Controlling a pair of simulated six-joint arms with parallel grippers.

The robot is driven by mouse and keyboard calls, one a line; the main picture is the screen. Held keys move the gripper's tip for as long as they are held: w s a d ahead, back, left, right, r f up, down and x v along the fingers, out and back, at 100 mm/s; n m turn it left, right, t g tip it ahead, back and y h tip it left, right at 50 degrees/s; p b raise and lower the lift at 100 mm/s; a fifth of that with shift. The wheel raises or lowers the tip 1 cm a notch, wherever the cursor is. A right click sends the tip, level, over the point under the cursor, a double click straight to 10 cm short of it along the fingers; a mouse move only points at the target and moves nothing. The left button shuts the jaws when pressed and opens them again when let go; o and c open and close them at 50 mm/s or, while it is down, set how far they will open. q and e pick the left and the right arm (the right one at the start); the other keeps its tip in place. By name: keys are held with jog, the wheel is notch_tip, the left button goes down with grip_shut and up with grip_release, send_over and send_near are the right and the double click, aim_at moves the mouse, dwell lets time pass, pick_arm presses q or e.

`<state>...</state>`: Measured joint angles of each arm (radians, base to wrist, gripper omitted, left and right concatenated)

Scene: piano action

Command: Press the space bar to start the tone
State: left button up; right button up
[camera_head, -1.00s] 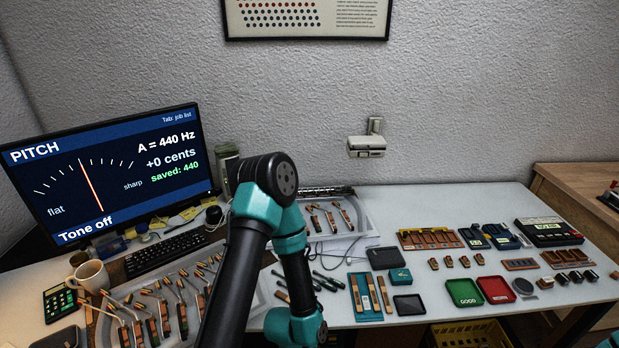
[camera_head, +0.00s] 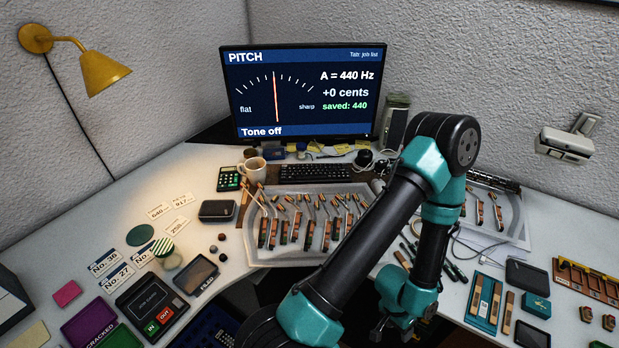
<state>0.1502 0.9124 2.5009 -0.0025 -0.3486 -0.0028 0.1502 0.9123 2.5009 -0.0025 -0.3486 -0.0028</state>
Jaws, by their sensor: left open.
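The black keyboard (camera_head: 314,173) lies in front of the monitor; its space bar is too small to make out. The monitor (camera_head: 303,95) reads "Tone off", "A = 440 Hz", "+0 cents" and "saved: 440", with the needle upright at the middle of the scale. My left gripper (camera_head: 391,331) is low at the bottom, right of centre, well apart from the keyboard. It is small and dark there, partly hidden by my arm, and its jaws are open. My right gripper is not in view.
A tray of piano action parts (camera_head: 300,258) lies between the keyboard and the desk's front edge. A mug (camera_head: 253,170) and a calculator (camera_head: 229,179) stand left of the keyboard. My arm rises over the right side of the tray.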

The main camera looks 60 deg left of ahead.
pick_arm(q)
jog(key=shift+c, duration=0.2)
grip_shut()
dwell(1.4)
